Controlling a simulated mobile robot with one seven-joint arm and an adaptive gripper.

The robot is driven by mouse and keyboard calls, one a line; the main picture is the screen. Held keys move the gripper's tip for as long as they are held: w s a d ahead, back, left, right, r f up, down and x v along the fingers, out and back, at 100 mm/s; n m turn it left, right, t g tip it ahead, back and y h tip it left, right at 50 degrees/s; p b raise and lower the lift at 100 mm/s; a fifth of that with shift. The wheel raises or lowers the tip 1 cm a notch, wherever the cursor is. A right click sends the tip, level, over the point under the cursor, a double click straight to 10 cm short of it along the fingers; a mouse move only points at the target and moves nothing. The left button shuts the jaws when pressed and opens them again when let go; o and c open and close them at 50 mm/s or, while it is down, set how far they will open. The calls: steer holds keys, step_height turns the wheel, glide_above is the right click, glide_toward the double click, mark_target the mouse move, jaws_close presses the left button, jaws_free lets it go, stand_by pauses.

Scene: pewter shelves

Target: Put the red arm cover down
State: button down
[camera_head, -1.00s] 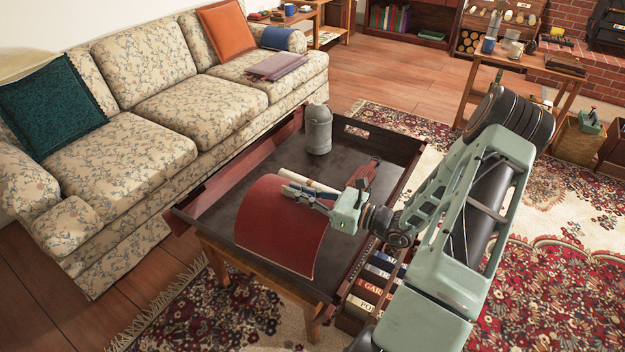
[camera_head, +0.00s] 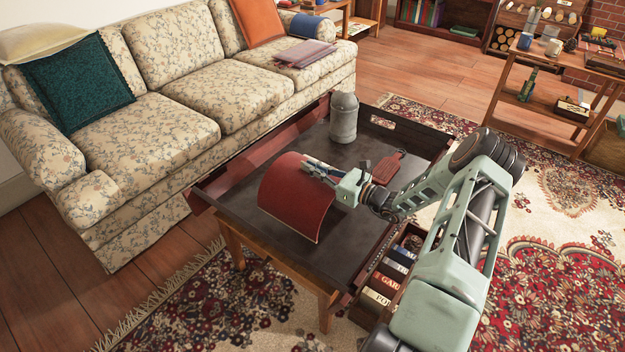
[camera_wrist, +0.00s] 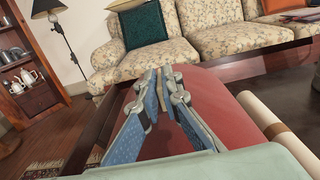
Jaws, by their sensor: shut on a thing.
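The red arm cover (camera_head: 297,200) is a curved, dark red sheet. It is over the left middle of the dark tray (camera_head: 243,212) on the wooden table; whether its lower edge touches the tray floor I cannot tell. My gripper (camera_head: 312,166) is shut on the cover's upper right edge. In the wrist view the blue-padded fingers of my gripper (camera_wrist: 160,78) come together at the red cover (camera_wrist: 222,100), which spreads out to their right and behind them. The fingers hide part of the cover.
A grey canister (camera_head: 343,120) stands at the tray's back, and a red paddle-like thing (camera_head: 387,167) lies right of my gripper. A cream roll (camera_wrist: 268,122) lies right of the cover. Books (camera_head: 393,268) stand below the tray's right side. The sofa (camera_head: 165,115) is behind.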

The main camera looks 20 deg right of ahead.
mark_target(312, 176)
steer(key=shift+w+f+b, duration=0.2)
steer(key=shift+f+b, duration=0.25)
steer(key=shift+f, duration=0.55)
steer(key=shift+w+f+b, duration=0.15)
steer(key=shift+f+b, duration=0.3)
steer(key=shift+f, duration=0.5)
steer(key=shift+r, duration=0.1)
steer(key=c, duration=2.6)
jaws_free()
steer(key=shift+f, duration=0.25)
steer(key=o, duration=0.5)
